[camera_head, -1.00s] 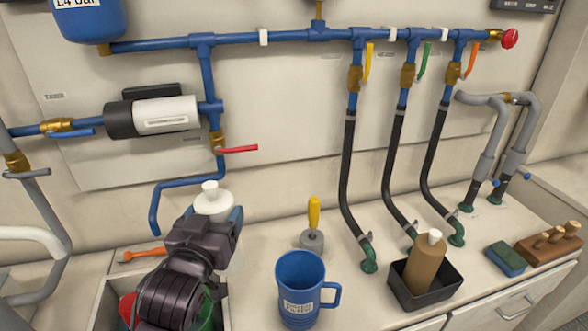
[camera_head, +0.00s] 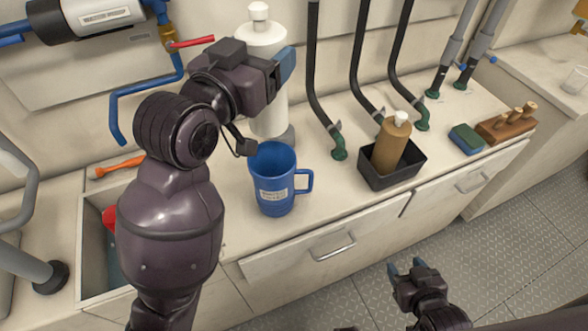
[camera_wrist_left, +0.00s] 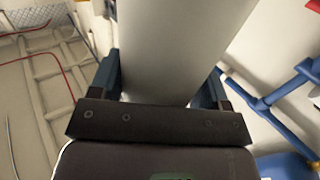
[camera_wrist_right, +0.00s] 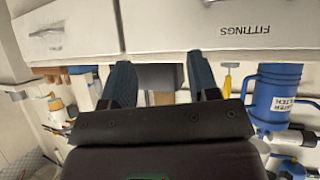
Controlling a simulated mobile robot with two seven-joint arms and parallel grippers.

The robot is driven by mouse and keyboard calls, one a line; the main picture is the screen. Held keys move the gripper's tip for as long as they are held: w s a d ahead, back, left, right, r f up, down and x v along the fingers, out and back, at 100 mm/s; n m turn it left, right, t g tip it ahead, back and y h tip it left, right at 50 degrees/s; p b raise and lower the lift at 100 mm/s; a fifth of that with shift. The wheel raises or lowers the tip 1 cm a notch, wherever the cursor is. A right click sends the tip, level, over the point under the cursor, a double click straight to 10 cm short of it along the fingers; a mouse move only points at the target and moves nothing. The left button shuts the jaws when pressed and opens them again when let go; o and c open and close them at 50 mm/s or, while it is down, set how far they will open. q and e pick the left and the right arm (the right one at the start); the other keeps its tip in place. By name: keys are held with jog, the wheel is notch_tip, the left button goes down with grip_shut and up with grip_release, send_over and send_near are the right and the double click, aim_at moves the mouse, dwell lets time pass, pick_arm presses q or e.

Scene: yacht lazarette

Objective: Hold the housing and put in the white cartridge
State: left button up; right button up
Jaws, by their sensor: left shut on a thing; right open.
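The white cartridge (camera_head: 268,105) is a tall cylinder with a knob on top. My left gripper (camera_head: 276,72) is shut on it and holds it upright behind the housing; it fills the left wrist view (camera_wrist_left: 175,50) between the fingers. The blue housing (camera_head: 273,183), a mug-like cup with a side handle and white label, stands upright on the counter. I cannot see down to its bottom. My right gripper (camera_head: 406,268) is open and empty, low in front of the drawers. The housing also shows in the right wrist view (camera_wrist_right: 270,95), right of the open fingers.
A black tray (camera_head: 375,178) holding a brown bottle (camera_head: 391,145) stands right of the housing. Black hoses (camera_head: 318,75) come down behind. A sink-like bin (camera_head: 92,250) is at left, partly behind my left arm. The counter front has drawers (camera_head: 320,245).

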jog(key=o, duration=0.7)
jog(key=w+a, duration=0.1)
jog(key=a, duration=0.1)
jog(key=w+a+r+n, duration=0.1)
jog(key=w, duration=0.1)
jog(key=w+a+r+n+t+y, duration=0.1)
jog(key=a, duration=0.1)
jog(key=shift+w+a, duration=0.3)
jog(key=shift+w, duration=0.1)
jog(key=shift+o, duration=0.4)
jog(key=w+a+r+n+t+y, duration=0.1)
jog(key=w+a+r+n, duration=0.1)
jog(key=a+n, duration=0.4)
jog(key=shift+w+r+n+t, duration=0.3)
jog(key=shift+w+n, duration=0.2)
jog(key=shift+n, duration=0.1)
jog(key=n+t+y, duration=0.3)
jog(key=n+y, duration=0.1)
jog(key=n, duration=2.6)
send_near(268, 170)
jog(key=x, duration=0.5)
jog(key=shift+w+a+f, duration=0.1)
jog(key=shift+w+f, duration=0.05)
jog(key=shift+w, duration=0.1)
